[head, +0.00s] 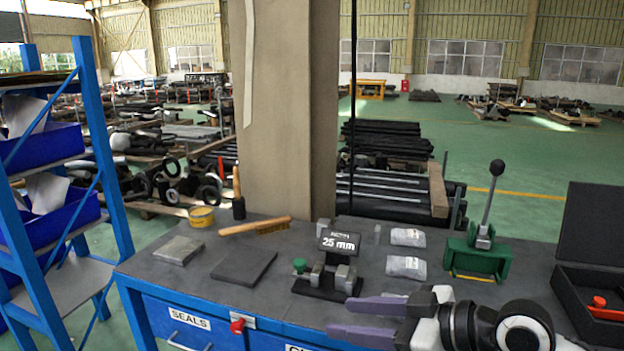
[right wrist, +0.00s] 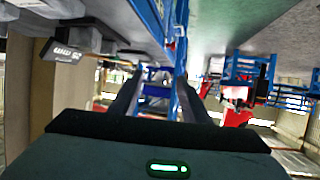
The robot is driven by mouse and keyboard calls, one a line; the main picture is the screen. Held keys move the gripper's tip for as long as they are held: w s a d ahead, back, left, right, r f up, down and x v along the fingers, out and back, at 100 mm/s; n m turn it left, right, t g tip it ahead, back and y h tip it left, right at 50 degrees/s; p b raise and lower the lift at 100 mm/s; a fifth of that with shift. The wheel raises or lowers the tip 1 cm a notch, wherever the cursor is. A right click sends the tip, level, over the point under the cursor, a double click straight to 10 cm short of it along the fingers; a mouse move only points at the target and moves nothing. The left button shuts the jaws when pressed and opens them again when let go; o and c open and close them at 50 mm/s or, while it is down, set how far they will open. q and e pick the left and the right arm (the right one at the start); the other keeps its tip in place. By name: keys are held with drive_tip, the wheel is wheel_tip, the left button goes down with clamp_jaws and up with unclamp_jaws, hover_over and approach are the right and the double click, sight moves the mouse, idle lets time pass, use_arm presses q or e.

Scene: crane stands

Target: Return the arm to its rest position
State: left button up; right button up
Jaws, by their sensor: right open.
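My right gripper (head: 342,318) comes in from the lower right in the head view. Its two purple fingers point left and are apart, with nothing visible between them. The label block (right wrist: 62,52) shows upside down at upper left there. My left gripper is in neither view.
The grey-topped workbench (head: 215,262) carries a green lever device (head: 478,262), grey packets (head: 406,267), a dark pad (head: 244,266), a metal plate (head: 179,250), a wooden-handled brush (head: 255,226) and a yellow tin (head: 201,217). An open black case (head: 569,283) is at right. A blue shelf (head: 98,150) stands left.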

drive_tip(key=s+d+f+m+h, duration=0.2)
drive_tip(key=s+f+m+h, duration=0.15)
drive_tip(key=s+f, duration=0.95)
drive_tip(key=s+d+f+m+g+h, duration=0.3)
drive_tip(key=s+d+f+m+h, duration=0.35)
drive_tip(key=s+d+f, duration=0.5)
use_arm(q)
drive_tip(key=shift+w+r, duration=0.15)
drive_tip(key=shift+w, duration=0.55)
use_arm(e)
drive_tip(key=w+a+f+t+y, duration=0.1)
drive_tip(key=a+f+t, duration=0.2)
drive_tip(key=f, duration=0.7)
drive_tip(key=shift+w+a+f+n+t, duration=0.25)
drive_tip(key=shift+w+f+n+t, duration=0.1)
drive_tip(key=shift+t, duration=0.35)
